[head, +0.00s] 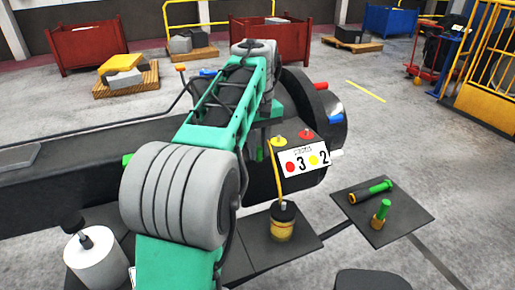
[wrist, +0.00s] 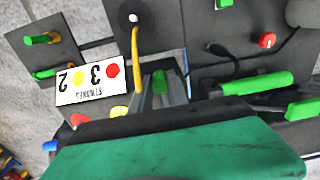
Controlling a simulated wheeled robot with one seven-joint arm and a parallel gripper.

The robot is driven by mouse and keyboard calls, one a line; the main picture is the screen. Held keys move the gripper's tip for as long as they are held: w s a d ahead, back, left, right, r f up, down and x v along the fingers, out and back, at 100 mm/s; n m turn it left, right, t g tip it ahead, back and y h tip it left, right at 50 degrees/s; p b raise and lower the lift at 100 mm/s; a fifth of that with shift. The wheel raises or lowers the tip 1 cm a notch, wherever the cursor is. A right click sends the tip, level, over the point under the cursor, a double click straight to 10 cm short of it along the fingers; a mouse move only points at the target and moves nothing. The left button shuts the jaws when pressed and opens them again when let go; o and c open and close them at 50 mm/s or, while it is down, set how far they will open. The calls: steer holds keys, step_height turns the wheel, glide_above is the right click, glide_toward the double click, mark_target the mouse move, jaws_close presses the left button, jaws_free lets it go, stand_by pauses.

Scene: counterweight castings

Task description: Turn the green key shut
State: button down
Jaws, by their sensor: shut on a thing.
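The green key (wrist: 160,82) shows as a small green piece between my gripper's fingers in the wrist view. My gripper (wrist: 162,90) is shut on it, just beside a white number plate (wrist: 88,80). The key's lower part and what it sits in are hidden by the fingers and the dark body below, so its turn angle cannot be told.
The plate also shows in the head view (head: 305,160), on a dark casting (head: 325,110). A yellow hose (wrist: 135,50) runs close beside the gripper. Green pegs (head: 381,210) stand and lie on a dark mat at right. Red bins (head: 88,47) stand far back.

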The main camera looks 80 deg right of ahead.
mark_target(259, 148)
steer(key=c, duration=1.3)
jaws_free()
steer(key=shift+o, duration=0.2)
step_height(259, 148, up, 8)
steer(key=shift+f+p, duration=0.1)
steer(key=shift+p, duration=0.3)
